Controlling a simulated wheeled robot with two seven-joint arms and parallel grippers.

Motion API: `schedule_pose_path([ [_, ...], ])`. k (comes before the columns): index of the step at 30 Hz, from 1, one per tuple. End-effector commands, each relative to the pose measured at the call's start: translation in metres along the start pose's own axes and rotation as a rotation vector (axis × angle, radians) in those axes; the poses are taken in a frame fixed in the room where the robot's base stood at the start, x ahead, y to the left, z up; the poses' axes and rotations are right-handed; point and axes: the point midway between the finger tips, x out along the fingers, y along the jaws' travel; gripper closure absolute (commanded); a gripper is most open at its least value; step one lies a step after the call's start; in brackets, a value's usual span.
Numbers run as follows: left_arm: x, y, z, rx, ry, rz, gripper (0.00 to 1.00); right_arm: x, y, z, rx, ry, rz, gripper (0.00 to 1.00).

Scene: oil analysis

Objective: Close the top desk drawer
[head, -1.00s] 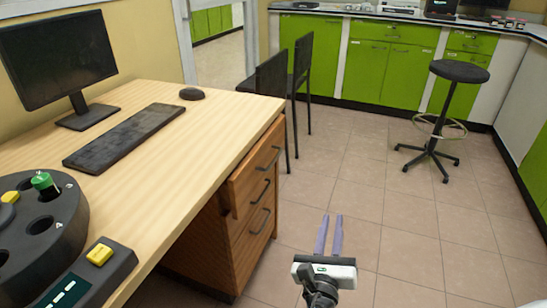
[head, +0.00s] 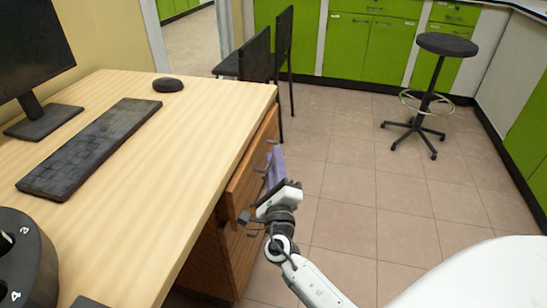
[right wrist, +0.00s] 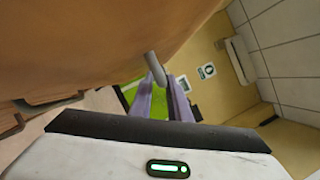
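The top desk drawer (head: 246,178) is under the right edge of the wooden desk. Its brown front stands out a little from the drawers below, so it is partly open. My right gripper (head: 273,163) is beside this front, with its purple fingers at the grey handle (head: 264,166). In the right wrist view, the two fingers (right wrist: 162,90) stand apart with a gap between them. The handle (right wrist: 155,68) shows at the gap near the fingertips; I cannot tell whether they touch it. My left gripper is out of view.
The desktop (head: 175,160) carries a keyboard (head: 90,148), a mouse (head: 168,85), a monitor (head: 30,60) and a dark round numbered device (head: 22,260). Black chairs (head: 256,58) stand beyond the desk. A stool (head: 430,90) is at the back right. The tiled floor between is clear.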

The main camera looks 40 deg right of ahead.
Motion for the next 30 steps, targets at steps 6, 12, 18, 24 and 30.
schedule_pose_path([
  [6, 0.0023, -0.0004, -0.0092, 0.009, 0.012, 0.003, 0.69, 0.0128, 0.0003, -0.0002, 0.001, 0.0, 0.001, 0.84],
  [12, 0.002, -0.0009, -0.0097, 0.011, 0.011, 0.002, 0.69, 0.0131, 0.0001, -0.0002, 0.001, 0.001, 0.001, 0.84],
  [18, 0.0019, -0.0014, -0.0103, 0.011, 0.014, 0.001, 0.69, 0.0129, 0.0001, -0.0002, 0.001, 0.0, 0.001, 1.0],
  [24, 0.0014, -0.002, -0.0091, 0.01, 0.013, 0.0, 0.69, 0.0128, 0.0001, -0.0001, 0.001, 0.0, 0.001, 1.0],
  [30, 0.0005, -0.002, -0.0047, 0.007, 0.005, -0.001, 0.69, 0.0127, 0.0002, 0.0, 0.001, 0.0, 0.001, 1.0],
])
